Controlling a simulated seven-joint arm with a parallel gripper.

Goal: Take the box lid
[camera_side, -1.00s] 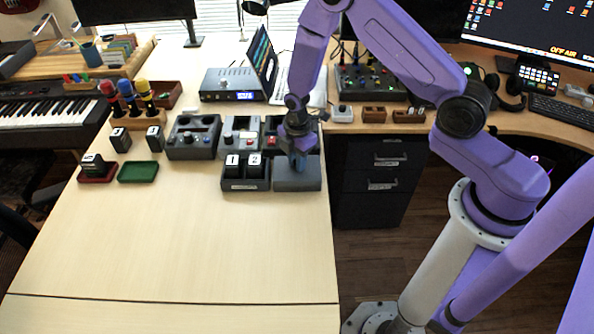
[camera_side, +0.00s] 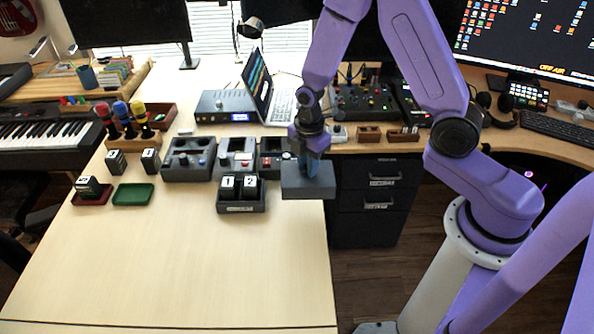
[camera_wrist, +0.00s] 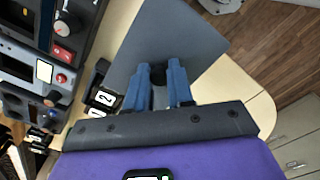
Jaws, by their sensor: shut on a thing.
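The box lid (camera_side: 308,187) is a flat dark grey slab. My gripper (camera_side: 312,166), with blue fingers, is shut on it from above. In the wrist view the lid (camera_wrist: 205,40) spreads as a grey panel beyond my blue fingertips (camera_wrist: 158,70). The exact grip point on it is partly hidden by the fingers.
Dark control boxes (camera_side: 189,172) stand behind the open box. A red tray (camera_side: 91,199) and an empty green tray (camera_side: 133,196) lie to the left. The front of the table (camera_side: 190,270) is clear. A dark drawer unit (camera_side: 377,185) stands beyond its right edge.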

